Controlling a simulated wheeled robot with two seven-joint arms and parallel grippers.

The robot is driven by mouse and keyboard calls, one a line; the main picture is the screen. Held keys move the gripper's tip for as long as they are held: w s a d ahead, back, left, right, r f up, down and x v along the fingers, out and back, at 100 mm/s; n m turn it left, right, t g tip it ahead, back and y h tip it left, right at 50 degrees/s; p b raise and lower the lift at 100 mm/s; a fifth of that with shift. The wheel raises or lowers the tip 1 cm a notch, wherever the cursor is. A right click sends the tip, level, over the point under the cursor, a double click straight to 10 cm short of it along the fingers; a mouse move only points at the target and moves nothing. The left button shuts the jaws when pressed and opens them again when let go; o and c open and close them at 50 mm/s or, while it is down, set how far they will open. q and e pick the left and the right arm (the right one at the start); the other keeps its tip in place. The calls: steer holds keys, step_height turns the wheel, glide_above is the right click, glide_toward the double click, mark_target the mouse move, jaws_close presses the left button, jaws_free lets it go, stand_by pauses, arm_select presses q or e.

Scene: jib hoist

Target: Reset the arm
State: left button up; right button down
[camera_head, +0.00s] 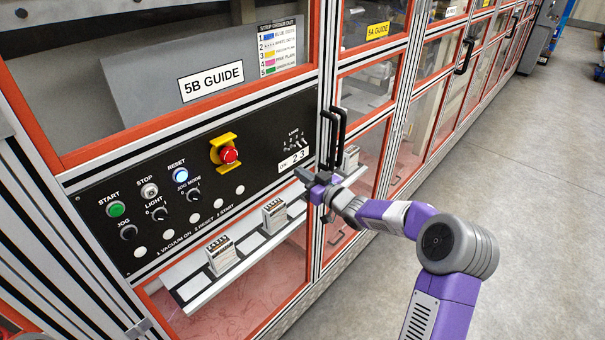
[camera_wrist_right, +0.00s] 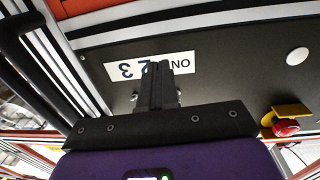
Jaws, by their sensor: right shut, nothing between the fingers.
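My right gripper (camera_head: 303,176) is in front of the lower right of the black control panel (camera_head: 262,128), its fingers shut and empty. In the right wrist view the shut fingers (camera_wrist_right: 156,72) point at the panel and cover part of the white label (camera_wrist_right: 181,67), which appears upside down. Whether the fingertips touch the panel is not clear. The blue-lit RESET button (camera_head: 180,175) is left of the gripper, apart from it. The green START button (camera_head: 116,209) and white STOP button (camera_head: 149,190) are further left. My left gripper is not in view.
A red emergency stop (camera_head: 229,155) on a yellow mount juts from the panel; it also shows in the wrist view (camera_wrist_right: 286,127). Black door handles (camera_head: 333,135) stand close to the gripper. The floor at right is clear.

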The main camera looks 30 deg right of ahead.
steer(key=d+v, duration=0.1)
steer(key=v, duration=1)
steer(key=s+a+f+m+g, duration=0.1)
steer(key=a+f+m+g, duration=0.1)
steer(key=a+f, duration=0.45)
steer(key=s+a+f+m+g+h, duration=0.1)
steer(key=a+f+m+g, duration=0.15)
steer(key=f, duration=0.75)
steer(key=s+a+f+m+g, duration=0.1)
steer(key=s+a+f+g, duration=0.15)
steer(key=a+f, duration=0.45)
steer(key=s+a+f+g, duration=0.4)
steer(key=s+f, duration=0.3)
steer(key=s, duration=0.4)
steer(key=s+a+f+g, duration=0.5)
steer(key=s+f, duration=0.3)
steer(key=s, duration=0.3)
steer(key=shift+a+m+g, duration=0.3)
steer(key=shift+a+m, duration=0.05)
steer(key=shift+a, duration=0.5)
